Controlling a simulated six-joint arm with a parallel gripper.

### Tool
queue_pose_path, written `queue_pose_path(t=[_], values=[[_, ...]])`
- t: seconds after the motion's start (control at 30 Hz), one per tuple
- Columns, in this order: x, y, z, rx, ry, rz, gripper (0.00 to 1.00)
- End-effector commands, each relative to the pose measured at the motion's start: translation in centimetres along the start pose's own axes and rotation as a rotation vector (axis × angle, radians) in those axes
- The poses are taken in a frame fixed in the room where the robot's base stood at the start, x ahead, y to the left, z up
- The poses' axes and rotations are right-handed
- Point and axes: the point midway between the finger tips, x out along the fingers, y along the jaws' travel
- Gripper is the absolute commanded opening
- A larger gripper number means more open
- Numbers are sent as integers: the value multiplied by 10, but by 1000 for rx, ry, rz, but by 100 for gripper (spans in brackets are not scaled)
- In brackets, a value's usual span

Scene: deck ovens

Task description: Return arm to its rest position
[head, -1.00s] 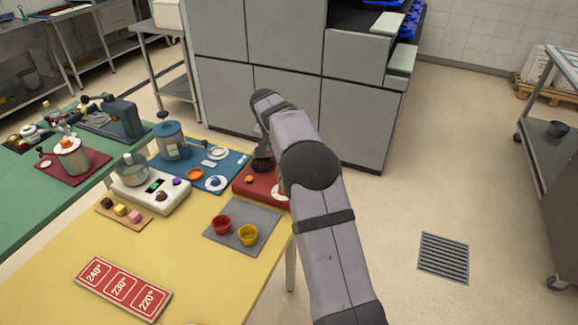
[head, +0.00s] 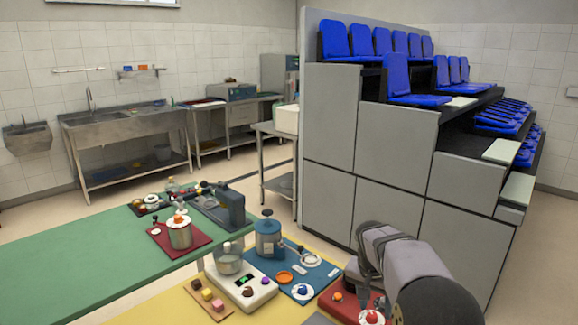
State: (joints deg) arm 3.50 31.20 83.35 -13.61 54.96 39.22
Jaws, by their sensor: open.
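My arm (head: 410,270) reaches in from the lower right in the head view. Its bent wrist is above the red mat (head: 345,308) at the near end of the tables. My gripper (head: 366,288) points down beside the wrist, over the right side of the red mat. It is open, and I see nothing held in it. Its fingertips are small and partly hidden by the arm.
A blue mat (head: 322,272) with a blue pot (head: 268,238) and a white scale (head: 240,288) are left of my arm. A green table (head: 100,255) extends left. Grey stepped units (head: 385,205) with blue seats stand close behind my arm.

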Motion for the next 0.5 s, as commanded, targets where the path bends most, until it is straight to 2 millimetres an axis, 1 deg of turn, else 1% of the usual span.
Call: queue_pose_path(t=[0.03, 0.17, 0.2, 0.27, 0.3, 0.37, 0.4, 0.5], values=[[-9, 6, 20, -50, -20, -8, 44], [-20, 21, 70, -179, -71, -32, 44], [-23, 26, 86, -216, -87, -40, 44], [-27, 35, 111, -273, -109, -52, 44], [-30, 41, 128, -310, -123, -60, 44], [-32, 51, 154, -364, -144, -73, 44], [-34, 58, 170, -399, -155, -82, 44], [-36, 74, 209, -477, -184, -102, 44]])
